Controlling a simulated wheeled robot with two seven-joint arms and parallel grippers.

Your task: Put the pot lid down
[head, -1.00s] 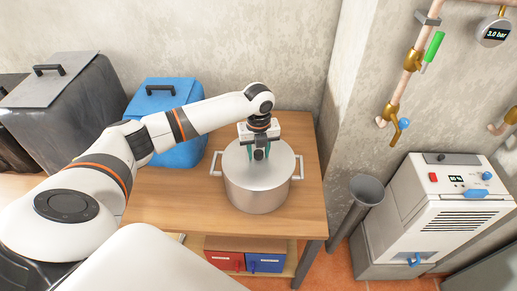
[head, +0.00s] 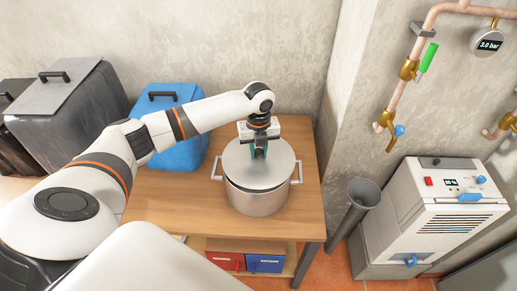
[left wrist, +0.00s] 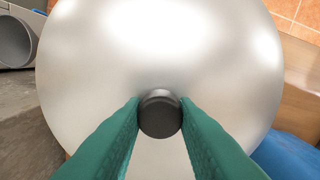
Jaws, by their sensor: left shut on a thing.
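The round silver pot lid (head: 240,160) is over the metal pot (head: 258,203) on the wooden table. Its edge looks slightly above the pot's rim, roughly level, though any gap is hard to see. My left gripper (head: 259,153) points down at the middle of the lid and is shut on its dark knob. In the left wrist view the green fingers of the left gripper (left wrist: 160,106) stand on both sides of the black knob (left wrist: 160,118), with the shiny lid (left wrist: 150,55) filling most of the picture. The lid hides the pot's inside. My right gripper is not in view.
The wooden table (head: 300,150) has bare room around the pot. A blue bin (head: 180,150) stands behind left, beside a grey bin (head: 75,115). Red (head: 225,262) and blue (head: 266,264) boxes lie on the lower shelf. A white machine (head: 435,215) stands right.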

